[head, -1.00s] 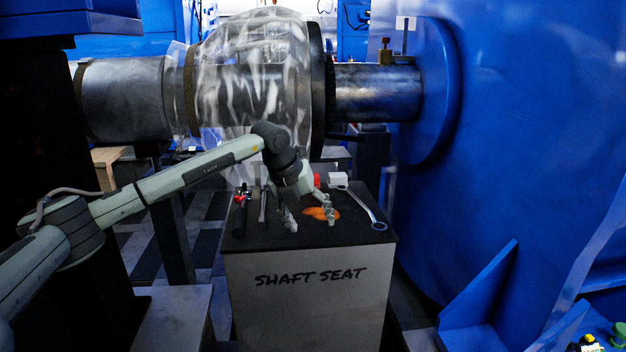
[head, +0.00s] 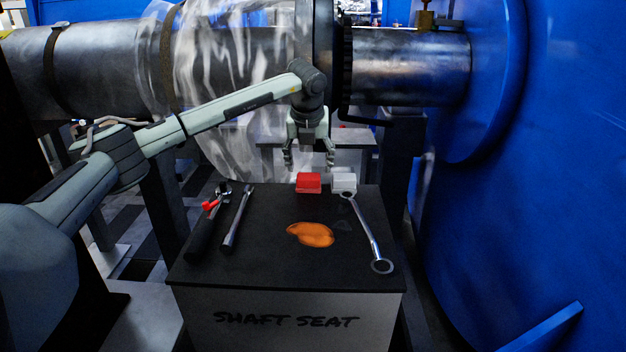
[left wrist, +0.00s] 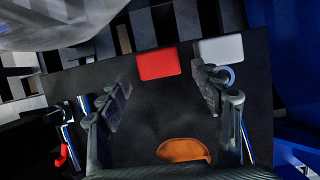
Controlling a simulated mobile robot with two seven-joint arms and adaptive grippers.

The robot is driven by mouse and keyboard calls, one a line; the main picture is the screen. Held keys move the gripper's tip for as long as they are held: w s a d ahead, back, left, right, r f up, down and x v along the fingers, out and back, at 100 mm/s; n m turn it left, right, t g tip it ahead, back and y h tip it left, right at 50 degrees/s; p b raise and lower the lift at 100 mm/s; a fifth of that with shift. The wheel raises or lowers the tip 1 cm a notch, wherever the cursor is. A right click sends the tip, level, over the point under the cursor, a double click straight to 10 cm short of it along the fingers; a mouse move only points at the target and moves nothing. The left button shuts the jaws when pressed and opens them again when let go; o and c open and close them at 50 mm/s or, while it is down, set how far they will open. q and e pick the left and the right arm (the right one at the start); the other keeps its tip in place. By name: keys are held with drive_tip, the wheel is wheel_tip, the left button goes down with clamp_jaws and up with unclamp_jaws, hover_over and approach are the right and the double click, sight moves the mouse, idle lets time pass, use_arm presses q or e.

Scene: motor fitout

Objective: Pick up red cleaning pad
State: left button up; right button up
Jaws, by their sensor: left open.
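The red cleaning pad (head: 309,183) is a small red block at the back edge of the black-topped stand marked SHAFT SEAT (head: 270,262). My left gripper (head: 309,165) is open and empty, with its fingers pointing down above and around the pad's area in the head view. In the left wrist view the red pad (left wrist: 158,64) lies ahead of and between the two spread fingers (left wrist: 165,95), not touching them. A white block (head: 343,182) sits just right of the red pad. My right gripper is not in view.
An orange patch (head: 311,234) lies mid-top. A ring wrench (head: 367,232) lies at the right, and tools, one with a red part (head: 210,222) and a metal bar (head: 237,218), lie at the left. The large shaft (head: 410,65) and plastic wrap (head: 230,90) stand behind.

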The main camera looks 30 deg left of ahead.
sight(309, 176)
use_arm(q)
drive_tip(key=x, duration=0.4)
drive_tip(key=shift+a+f, duration=0.25)
drive_tip(key=shift+f, duration=0.15)
drive_tip(key=shift+w+f, duration=0.1)
drive_tip(key=shift+f, duration=0.25)
drive_tip(key=shift+w+a+f, duration=0.1)
drive_tip(key=shift+f, duration=0.05)
drive_tip(key=c, duration=0.9)
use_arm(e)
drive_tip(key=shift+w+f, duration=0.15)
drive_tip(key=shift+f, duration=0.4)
use_arm(q)
drive_tip(key=shift+c, duration=0.2)
